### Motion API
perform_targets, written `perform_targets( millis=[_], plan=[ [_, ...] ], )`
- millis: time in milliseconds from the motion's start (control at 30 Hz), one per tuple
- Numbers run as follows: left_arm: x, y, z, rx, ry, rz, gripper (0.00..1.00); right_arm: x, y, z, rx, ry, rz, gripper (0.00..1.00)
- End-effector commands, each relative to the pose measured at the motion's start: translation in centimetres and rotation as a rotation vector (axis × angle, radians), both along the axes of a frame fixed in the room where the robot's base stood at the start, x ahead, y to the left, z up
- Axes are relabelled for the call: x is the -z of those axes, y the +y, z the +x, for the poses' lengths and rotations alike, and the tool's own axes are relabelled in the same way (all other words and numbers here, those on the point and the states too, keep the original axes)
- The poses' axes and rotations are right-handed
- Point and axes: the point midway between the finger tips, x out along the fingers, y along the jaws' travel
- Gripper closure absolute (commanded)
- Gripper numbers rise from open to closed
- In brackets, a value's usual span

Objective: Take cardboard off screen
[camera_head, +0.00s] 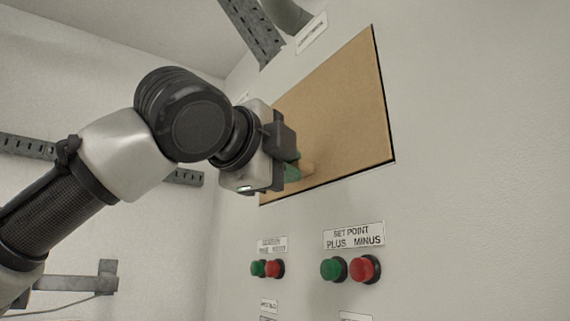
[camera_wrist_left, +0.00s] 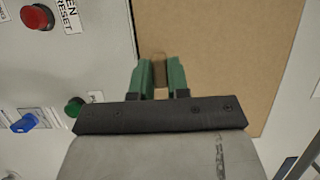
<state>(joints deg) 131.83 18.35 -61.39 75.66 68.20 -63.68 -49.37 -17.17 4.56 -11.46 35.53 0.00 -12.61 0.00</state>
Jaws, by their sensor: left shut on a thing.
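The brown cardboard (camera_head: 345,105) covers the rectangular screen opening in the pale panel in the head view. It also fills much of the left wrist view (camera_wrist_left: 225,50). A small tan tab (camera_wrist_left: 160,72) stands out from the cardboard; in the head view it shows at the fingertips (camera_head: 307,167). My left gripper (camera_head: 297,170) is at the lower left part of the cardboard, its green fingers (camera_wrist_left: 160,80) shut on the tab. The screen behind the cardboard is hidden. The right gripper is not in view.
Below the opening are green (camera_head: 334,269) and red (camera_head: 364,269) buttons under a "SET POINT PLUS MINUS" label (camera_head: 354,236), with a smaller button pair (camera_head: 266,268) to the left. A blue knob (camera_wrist_left: 24,123) shows in the wrist view. Metal rails (camera_head: 75,284) are on the left wall.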

Motion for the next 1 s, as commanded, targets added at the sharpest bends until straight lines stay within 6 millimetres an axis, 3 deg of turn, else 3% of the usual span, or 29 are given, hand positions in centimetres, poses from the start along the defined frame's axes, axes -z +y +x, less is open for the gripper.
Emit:
perform_targets(
  millis=[1000],
  plan=[
    [0.0, 1.6, -1.2, 0.000, 0.000, 0.000, 1.00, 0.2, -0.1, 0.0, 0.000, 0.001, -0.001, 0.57]
  ],
)
